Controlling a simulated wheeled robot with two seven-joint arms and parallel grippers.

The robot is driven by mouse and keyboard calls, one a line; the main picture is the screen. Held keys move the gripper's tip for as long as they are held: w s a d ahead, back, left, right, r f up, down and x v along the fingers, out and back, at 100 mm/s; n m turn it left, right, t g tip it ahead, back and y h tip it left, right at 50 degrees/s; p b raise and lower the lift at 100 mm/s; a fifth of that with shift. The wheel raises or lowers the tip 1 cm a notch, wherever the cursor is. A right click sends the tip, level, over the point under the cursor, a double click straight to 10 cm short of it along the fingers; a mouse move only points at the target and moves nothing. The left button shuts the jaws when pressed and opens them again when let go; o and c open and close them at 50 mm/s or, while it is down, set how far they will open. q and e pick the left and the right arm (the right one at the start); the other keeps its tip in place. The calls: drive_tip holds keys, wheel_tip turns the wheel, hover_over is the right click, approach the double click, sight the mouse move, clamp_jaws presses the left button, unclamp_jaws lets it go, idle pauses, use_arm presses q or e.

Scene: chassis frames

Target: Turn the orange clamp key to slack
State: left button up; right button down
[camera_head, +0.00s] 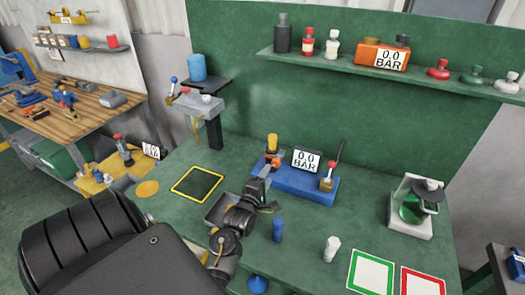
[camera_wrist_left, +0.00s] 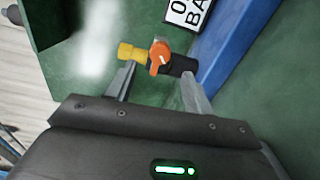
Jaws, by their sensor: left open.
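The orange clamp key (camera_head: 275,162) sits on the left end of a blue base (camera_head: 309,184), beside a yellow-topped post (camera_head: 272,142). In the left wrist view the key (camera_wrist_left: 158,57) is a small orange lever between a yellow part (camera_wrist_left: 130,52) and a black part (camera_wrist_left: 183,65). My left gripper (camera_head: 265,182) is open, just in front of the key. In the left wrist view its fingers (camera_wrist_left: 159,78) stand on either side of the key, apart from it. No slack mark can be read. My right gripper is not in view.
A 0.0 BAR display (camera_head: 307,160) stands on the base, with a red-handled lever (camera_head: 334,165) to its right. A blue bottle (camera_head: 278,229) and a white bottle (camera_head: 331,248) stand in front. A glass flask stand (camera_head: 411,207) is at right.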

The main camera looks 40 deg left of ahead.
use_arm(q)
drive_tip(key=v, duration=0.4)
drive_tip(key=shift+b, duration=0.35)
